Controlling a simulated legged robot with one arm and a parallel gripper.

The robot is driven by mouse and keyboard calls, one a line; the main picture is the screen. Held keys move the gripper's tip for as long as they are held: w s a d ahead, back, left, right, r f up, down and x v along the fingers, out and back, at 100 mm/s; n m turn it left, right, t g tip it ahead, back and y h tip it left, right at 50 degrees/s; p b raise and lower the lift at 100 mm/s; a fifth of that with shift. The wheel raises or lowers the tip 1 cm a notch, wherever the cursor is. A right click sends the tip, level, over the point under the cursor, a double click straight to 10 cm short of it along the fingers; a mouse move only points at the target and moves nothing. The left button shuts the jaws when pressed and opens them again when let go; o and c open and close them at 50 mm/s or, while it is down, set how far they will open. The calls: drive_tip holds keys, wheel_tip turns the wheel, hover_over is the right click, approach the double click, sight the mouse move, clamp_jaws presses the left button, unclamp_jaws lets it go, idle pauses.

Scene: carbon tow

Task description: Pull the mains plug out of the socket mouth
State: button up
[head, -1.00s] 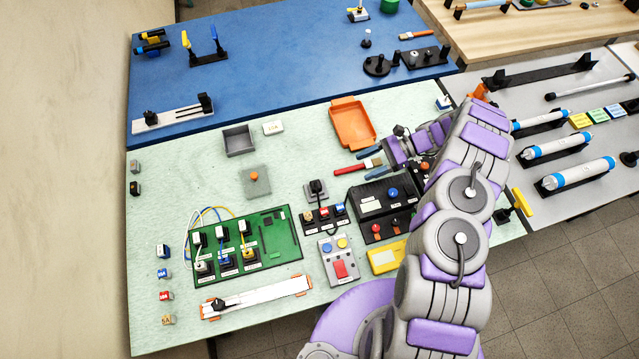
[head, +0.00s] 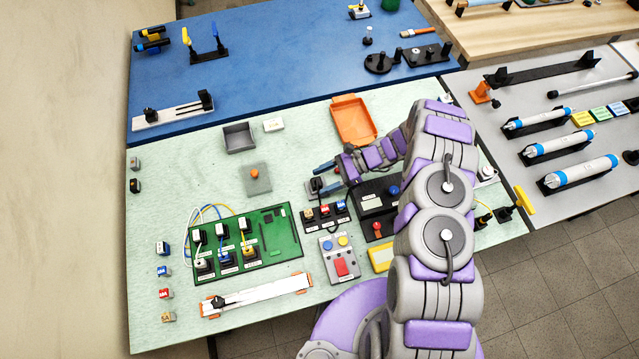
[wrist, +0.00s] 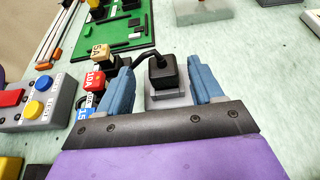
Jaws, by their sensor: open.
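The black mains plug (wrist: 163,70) sits upright in the grey socket mouth (wrist: 168,101), with its black cord leaving to the left in the wrist view. My gripper (wrist: 170,80) is open, with one blue finger on each side of the plug. There appears to be a gap between each finger and the plug. In the head view my gripper (head: 318,181) is above the socket, and the plug (head: 316,185) is partly covered by it.
Labelled fuse blocks (wrist: 95,80) stand close to the left finger. A grey button box (head: 340,262) and a black power unit (head: 378,203) are nearby. The green circuit board (head: 247,243) lies to the left. An orange tray (head: 353,122) lies behind my gripper.

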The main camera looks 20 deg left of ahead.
sight(319, 179)
drive_tip(key=a, duration=0.2)
drive_tip(key=s+a+f, duration=0.1)
drive_tip(key=shift+a+f, duration=0.1)
drive_tip(key=shift+a, duration=0.15)
drive_tip(key=shift+d, duration=0.6)
drive_tip(key=shift+c, duration=0.7)
drive_tip(key=shift+d+r, duration=0.2)
drive_tip(key=shift+d, duration=0.15)
drive_tip(key=shift+c, duration=1.4)
drive_tip(key=shift+a+f, duration=0.1)
drive_tip(key=shift+a, duration=0.4)
drive_tip(key=c, duration=0.6)
drive_tip(key=shift+c, duration=0.2)
